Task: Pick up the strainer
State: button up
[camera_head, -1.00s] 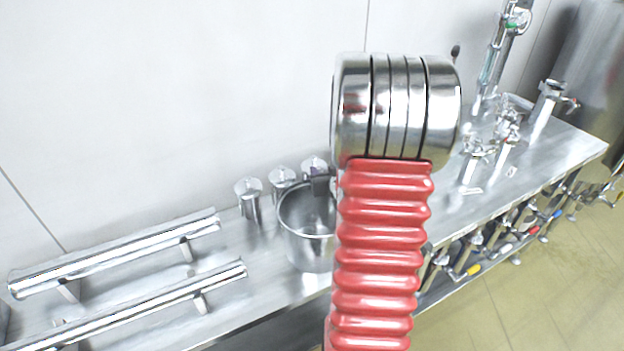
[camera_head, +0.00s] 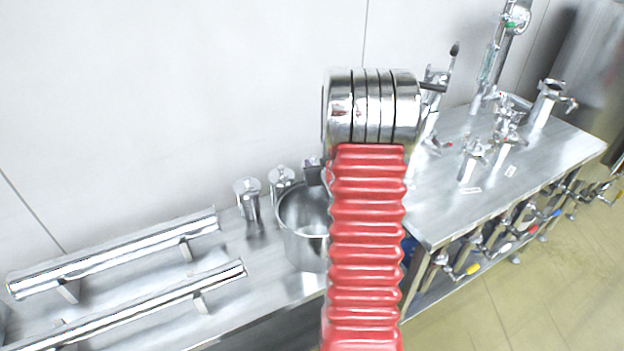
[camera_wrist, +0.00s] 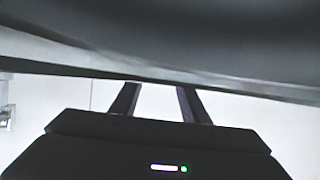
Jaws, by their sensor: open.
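I cannot pick out a strainer for certain in either view. A shiny metal pot (camera_head: 292,240) stands on the steel counter in the head view, and my red arm hides its right side. My gripper (camera_wrist: 158,88) shows in the wrist view as two dark fingers set apart, open, with only pale background visible between them. A large, blurred dark grey shape (camera_wrist: 170,35) with a lighter edge fills the top of that view, close to the fingertips; I cannot tell what it is. A small dark piece near the pot's rim in the head view is too small to identify.

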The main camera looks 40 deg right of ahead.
aim_at(314, 158)
jog(key=shift+w+d+f, duration=0.1)
jog(key=shift+w, duration=0.1)
jog(key=shift+x, duration=2.6)
jog(key=shift+c, duration=0.4)
grip_shut()
